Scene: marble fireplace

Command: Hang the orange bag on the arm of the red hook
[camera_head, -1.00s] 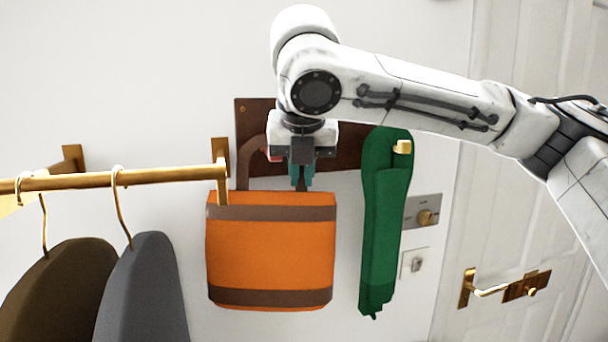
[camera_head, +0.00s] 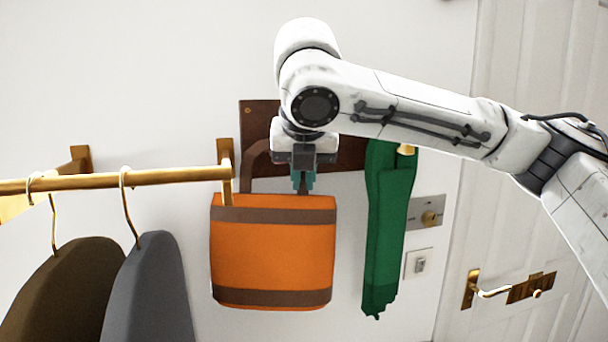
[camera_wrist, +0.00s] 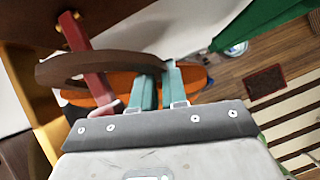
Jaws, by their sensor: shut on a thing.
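The orange bag (camera_head: 272,250) with brown bands hangs upright at the middle of the head view, in front of the wall. My gripper (camera_head: 303,182) points down at its top and is shut on the brown handle (camera_wrist: 95,66), near its right side. The red hook (camera_wrist: 92,72) shows in the wrist view. Its arm runs outward from the board, and the handle crosses above it, left of my gripper fingers (camera_wrist: 160,85). Part of the bag's orange top (camera_wrist: 122,80) lies below. In the head view my gripper and the bag hide the hook.
A dark board (camera_head: 255,120) is on the wall behind. A green item (camera_head: 388,230) hangs close to the bag's right. A brass rail (camera_head: 130,178) with hangers and dark garments (camera_head: 150,290) reaches the bag's upper left. A door (camera_head: 540,150) stands at the right.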

